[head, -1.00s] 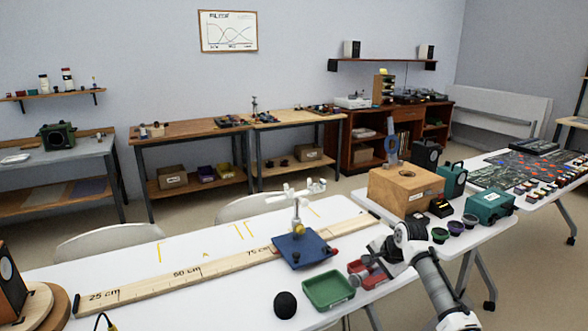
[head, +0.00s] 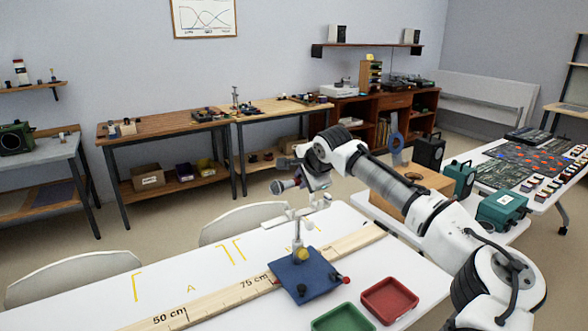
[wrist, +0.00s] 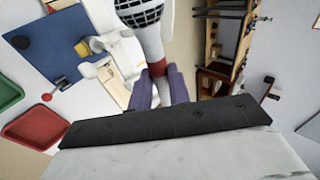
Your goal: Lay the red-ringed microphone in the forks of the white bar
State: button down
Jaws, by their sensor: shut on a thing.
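My gripper (wrist: 160,78) is shut on the microphone (wrist: 146,35), which has a dark mesh head, a pale grey body and a red ring just beyond the fingertips. In the head view the microphone (head: 284,186) points left from my gripper (head: 306,178), above and behind the white bar. The white bar (head: 294,216) with its forks stands on a post over a blue base (head: 299,274) with a yellow knob. In the wrist view the white bar (wrist: 118,62) lies left of the microphone, partly behind it. The microphone appears apart from the forks.
A long wooden ruler (head: 227,297) runs along the white table beneath the blue base. A red tray (head: 389,300) and a green tray (head: 343,320) are at the front right. The left table top is mostly clear.

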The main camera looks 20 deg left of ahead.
jog(key=shift+a+r, duration=0.3)
jog(key=shift+a, duration=0.05)
jog(key=shift+d+f+b, duration=0.1)
jog(key=shift+f+b, duration=0.3)
jog(key=shift+f, duration=0.05)
jog(key=shift+f+b, duration=2.5)
jog(key=shift+f, duration=1.2)
jog(key=shift+s, duration=0.1)
jog(key=shift+f, duration=0.2)
jog(key=c, duration=1.2)
grip_release()
jog(key=shift+c, duration=0.2)
jog(key=shift+s, duration=0.1)
